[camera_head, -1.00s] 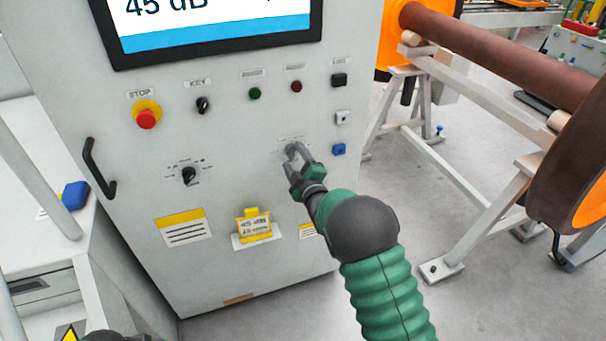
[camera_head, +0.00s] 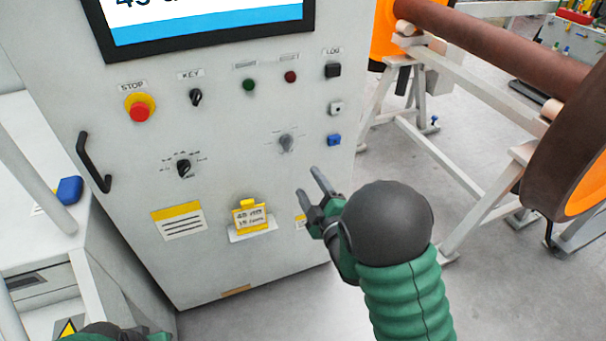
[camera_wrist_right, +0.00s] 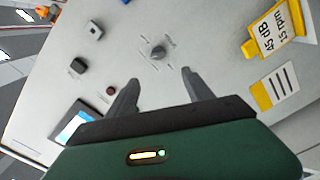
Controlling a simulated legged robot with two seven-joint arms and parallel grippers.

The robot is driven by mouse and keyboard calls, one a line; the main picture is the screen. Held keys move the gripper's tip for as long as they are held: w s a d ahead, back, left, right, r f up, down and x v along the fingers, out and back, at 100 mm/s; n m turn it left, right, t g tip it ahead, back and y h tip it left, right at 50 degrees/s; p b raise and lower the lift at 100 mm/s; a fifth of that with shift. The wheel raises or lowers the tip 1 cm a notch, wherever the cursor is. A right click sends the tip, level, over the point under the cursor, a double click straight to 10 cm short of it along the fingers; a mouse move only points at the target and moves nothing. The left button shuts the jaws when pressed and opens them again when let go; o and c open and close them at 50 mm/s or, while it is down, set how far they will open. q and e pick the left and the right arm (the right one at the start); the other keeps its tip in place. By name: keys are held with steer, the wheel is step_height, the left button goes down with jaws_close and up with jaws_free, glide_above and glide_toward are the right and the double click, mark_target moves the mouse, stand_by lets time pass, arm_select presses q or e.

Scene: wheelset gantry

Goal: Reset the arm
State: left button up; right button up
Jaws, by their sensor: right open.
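My right gripper (camera_head: 310,188) is open and empty, in front of the lower right part of the grey control cabinet (camera_head: 225,170). A grey rotary knob (camera_head: 286,143) on the panel is above and left of its fingertips, apart from them. In the right wrist view the knob (camera_wrist_right: 158,52) shows beyond the gap between the open fingers (camera_wrist_right: 158,80). A small part of my left arm (camera_head: 105,333) shows at the bottom left edge; its gripper jaws cannot be made out.
The panel bears a red stop button (camera_head: 139,112), a key switch (camera_head: 196,97), a black knob (camera_head: 183,168), a handle (camera_head: 94,163) and a yellow tag (camera_head: 249,215). A white stand (camera_head: 480,215) with a brown wheelset axle (camera_head: 500,45) stands at right. Grey floor lies between.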

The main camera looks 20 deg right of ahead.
steer(key=s+a+m+g+p, duration=0.2)
steer(key=s+m+g+p, duration=0.9)
steer(key=s, duration=1.3)
steer(key=m+g, duration=0.1)
steer(key=g, duration=0.3)
steer(key=shift+s+h, duration=0.3)
steer(key=shift+a, duration=0.1)
